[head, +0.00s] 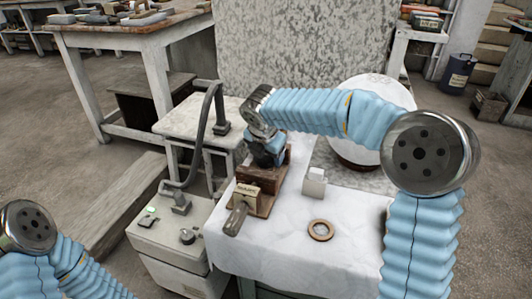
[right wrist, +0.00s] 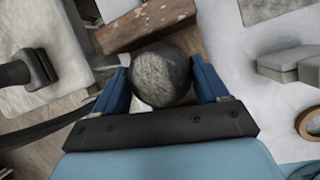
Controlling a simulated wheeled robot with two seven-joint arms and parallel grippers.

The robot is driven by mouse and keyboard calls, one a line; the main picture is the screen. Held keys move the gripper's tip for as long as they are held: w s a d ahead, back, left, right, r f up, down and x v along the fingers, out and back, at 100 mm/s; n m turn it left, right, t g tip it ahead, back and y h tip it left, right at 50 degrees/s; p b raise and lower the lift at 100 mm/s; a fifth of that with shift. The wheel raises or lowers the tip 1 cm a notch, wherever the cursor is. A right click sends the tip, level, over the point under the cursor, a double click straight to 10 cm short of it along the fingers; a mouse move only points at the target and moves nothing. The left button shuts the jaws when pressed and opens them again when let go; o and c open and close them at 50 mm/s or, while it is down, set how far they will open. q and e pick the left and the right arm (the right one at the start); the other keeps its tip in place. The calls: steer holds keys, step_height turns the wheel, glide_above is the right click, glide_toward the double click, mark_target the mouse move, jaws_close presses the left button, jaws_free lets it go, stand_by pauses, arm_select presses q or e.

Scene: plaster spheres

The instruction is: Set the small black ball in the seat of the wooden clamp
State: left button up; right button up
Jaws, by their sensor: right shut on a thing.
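The small black ball (right wrist: 162,75) shows dark grey and mottled in the right wrist view, between the two blue fingers of my right gripper (right wrist: 165,88), which is shut on it. In the head view my right gripper (head: 266,153) points down over the wooden clamp (head: 270,184), a brown wooden piece on the white-covered table. The ball is hidden or too dark to make out there. A wooden part of the clamp (right wrist: 148,24) shows just beyond the ball in the wrist view. I cannot tell whether they touch. The clamp's seat is not clearly visible. My left gripper is out of view.
A large white round form (head: 375,95) is behind my right arm. The table's front cloth (head: 275,250) is clear.

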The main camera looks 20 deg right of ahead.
steer(key=shift+f+b, duration=0.45)
steer(key=shift+f, duration=0.25)
steer(key=o, duration=1.5)
steer(key=shift+f, duration=0.1)
steer(key=shift+r+p, duration=2.1)
steer(key=shift+p, duration=0.05)
